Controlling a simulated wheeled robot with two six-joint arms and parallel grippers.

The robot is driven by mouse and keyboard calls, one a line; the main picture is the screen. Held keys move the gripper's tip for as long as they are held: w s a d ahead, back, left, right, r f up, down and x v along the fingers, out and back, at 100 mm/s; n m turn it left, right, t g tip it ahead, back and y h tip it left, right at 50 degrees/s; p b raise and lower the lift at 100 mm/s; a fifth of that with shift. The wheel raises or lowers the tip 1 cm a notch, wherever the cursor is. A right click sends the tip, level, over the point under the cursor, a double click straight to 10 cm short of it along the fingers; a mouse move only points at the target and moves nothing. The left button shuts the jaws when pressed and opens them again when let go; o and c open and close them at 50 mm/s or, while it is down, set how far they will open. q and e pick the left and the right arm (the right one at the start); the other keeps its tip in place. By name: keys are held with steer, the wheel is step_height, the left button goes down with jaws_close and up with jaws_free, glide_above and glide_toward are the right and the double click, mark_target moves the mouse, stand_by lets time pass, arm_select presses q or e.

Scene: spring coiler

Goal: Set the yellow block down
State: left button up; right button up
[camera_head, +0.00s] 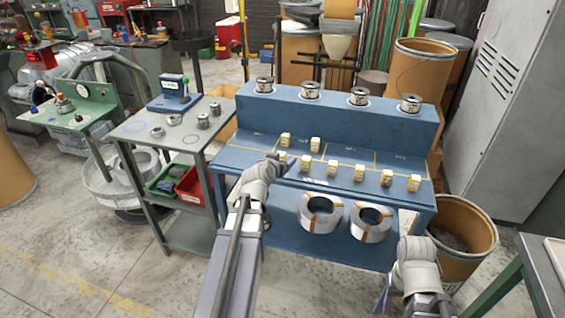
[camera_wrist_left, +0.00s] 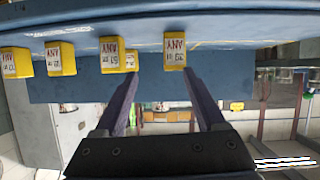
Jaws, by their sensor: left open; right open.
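Several small yellow blocks with white labels stand on the blue bench. My left gripper (camera_head: 282,164) reaches over the bench's front left, at the left end of the front row. Its jaws are open and nothing is clamped between them. The nearest yellow block (camera_head: 282,156) is right by its fingertips, partly hidden in the head view. In the left wrist view, a yellow block (camera_wrist_left: 175,51) stands just past the open fingertips (camera_wrist_left: 161,75), nearer the right-hand finger. My right gripper (camera_head: 384,298) is low, in front of the bench's right end, open and apart from the blocks.
The blue bench (camera_head: 340,125) has yellow outlines on its top and metal spools (camera_head: 310,90) on its raised back. More yellow blocks (camera_head: 359,171) run rightward along the front. Wire coils (camera_head: 321,212) sit below. A grey cart (camera_head: 160,145) stands left, a brown drum (camera_head: 463,235) right.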

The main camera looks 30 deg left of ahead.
mark_target(282, 153)
arm_select(q)
steer(key=shift+w+a, duration=0.1)
steer(key=shift+a, duration=0.65)
steer(key=shift+a+b+x, duration=0.2)
steer(key=shift+b+x, duration=0.55)
steer(key=shift+x, duration=1.2)
steer(key=shift+a+b+x, duration=0.15)
steer(key=shift+b+x, duration=0.55)
steer(key=shift+x, duration=1.25)
steer(key=shift+r, duration=0.1)
jaws_close()
